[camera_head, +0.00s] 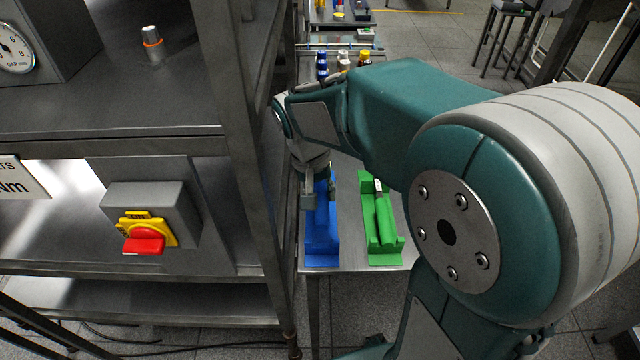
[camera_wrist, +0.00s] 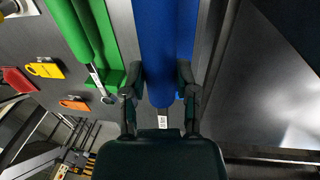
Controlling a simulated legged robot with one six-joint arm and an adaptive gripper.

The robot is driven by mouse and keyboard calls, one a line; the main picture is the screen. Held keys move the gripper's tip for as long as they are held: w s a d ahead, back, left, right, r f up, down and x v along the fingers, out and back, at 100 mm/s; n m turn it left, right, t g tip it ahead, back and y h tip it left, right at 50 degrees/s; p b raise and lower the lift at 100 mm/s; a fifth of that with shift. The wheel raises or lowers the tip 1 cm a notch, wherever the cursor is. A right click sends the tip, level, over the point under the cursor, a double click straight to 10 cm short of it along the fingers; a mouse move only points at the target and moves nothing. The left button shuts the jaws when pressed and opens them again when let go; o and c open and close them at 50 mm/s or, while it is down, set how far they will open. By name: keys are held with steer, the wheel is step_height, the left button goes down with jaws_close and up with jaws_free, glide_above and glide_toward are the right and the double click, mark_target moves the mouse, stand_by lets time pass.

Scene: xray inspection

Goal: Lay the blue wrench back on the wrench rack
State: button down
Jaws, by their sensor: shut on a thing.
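The blue rack (camera_head: 322,245) stands on the metal table beyond the shelf, and it fills the top middle of the wrist view (camera_wrist: 187,25). My gripper (camera_head: 318,195) is over the far part of this rack. In the wrist view its two fingers (camera_wrist: 161,76) close on both sides of the blue wrench handle (camera_wrist: 160,92). The wrench's grey shaft with a white label shows between the fingers, near the palm. The wrench lines up roughly along the rack. I cannot tell whether it touches the rack or hangs just above it.
A green rack (camera_head: 384,252) with a green-handled wrench stands right of the blue one. A steel shelf post (camera_head: 245,130) is close on the left. A red and yellow switch (camera_head: 146,238) is on the shelf. Small bottles (camera_head: 343,62) stand further back. Coloured tags (camera_wrist: 45,70) show in the wrist view.

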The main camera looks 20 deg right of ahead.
steer(key=shift+f, duration=3.3)
steer(key=shift+c, duration=1.5)
jaws_free()
steer(key=shift+r, duration=0.1)
step_height(320, 180, up, 12)
steer(key=a, duration=0.2)
steer(key=shift+w+f, duration=0.2)
steer(key=shift+w, duration=0.05)
steer(key=s+r+t, duration=0.1)
steer(key=s, duration=0.1)
steer(key=s+d+r+n, duration=0.1)
steer(key=s, duration=0.1)
steer(key=s+r+t+y, duration=0.1)
steer(key=s, duration=0.2)
steer(key=shift+d+r+n+t, duration=0.15)
steer(key=shift+d+n+t, duration=0.05)
steer(key=shift+n+t, duration=0.1)
steer(key=s+n+t, duration=0.2)
steer(key=s+t, duration=0.1)
steer(key=s, duration=0.4)
steer(key=shift+s+d+y, duration=0.15)
steer(key=shift+d+y, duration=0.15)
steer(key=shift+y, duration=0.1)
